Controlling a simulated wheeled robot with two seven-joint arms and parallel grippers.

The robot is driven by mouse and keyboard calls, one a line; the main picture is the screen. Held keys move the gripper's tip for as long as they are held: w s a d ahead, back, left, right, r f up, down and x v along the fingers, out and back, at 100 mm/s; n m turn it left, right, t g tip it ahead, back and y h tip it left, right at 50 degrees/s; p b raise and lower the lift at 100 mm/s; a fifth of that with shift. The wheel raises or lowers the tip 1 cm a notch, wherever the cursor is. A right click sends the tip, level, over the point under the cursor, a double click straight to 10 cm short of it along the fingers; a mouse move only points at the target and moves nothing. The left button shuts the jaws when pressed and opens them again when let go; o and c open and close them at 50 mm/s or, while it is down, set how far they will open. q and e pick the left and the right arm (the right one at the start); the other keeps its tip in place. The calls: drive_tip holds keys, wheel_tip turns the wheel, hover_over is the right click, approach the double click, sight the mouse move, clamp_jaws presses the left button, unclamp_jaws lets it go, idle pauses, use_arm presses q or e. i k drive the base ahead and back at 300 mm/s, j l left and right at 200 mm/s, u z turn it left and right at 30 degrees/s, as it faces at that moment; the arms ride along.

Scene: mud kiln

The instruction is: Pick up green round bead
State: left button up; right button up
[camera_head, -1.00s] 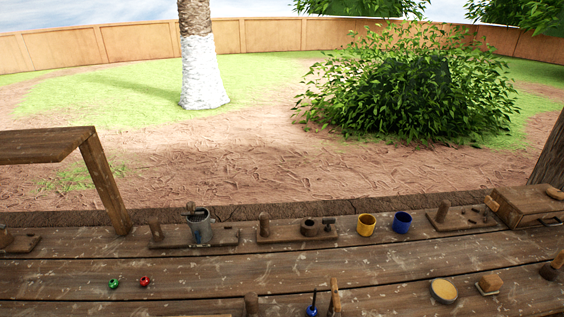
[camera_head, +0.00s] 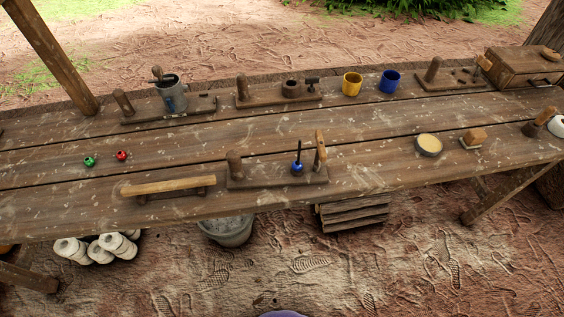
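The green round bead (camera_head: 89,161) lies on the wooden table (camera_head: 60,189) at the left, on a bare stretch of planks. A red round bead (camera_head: 122,155) lies just to its right, a small gap apart. Neither of my grippers shows in the head view, so nothing is seen near the beads.
A wooden bar on a stand (camera_head: 168,186) lies right of the beads, nearer the front edge. A wooden block holds a blue bead on a stick (camera_head: 297,167). A grey metal cup (camera_head: 171,95), yellow cup (camera_head: 352,83) and blue cup (camera_head: 390,81) stand along the back.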

sight(89, 161)
drive_tip(key=u, duration=1.4)
drive_tip(key=i+j+z, duration=0.1)
drive_tip(key=i+j, duration=0.6)
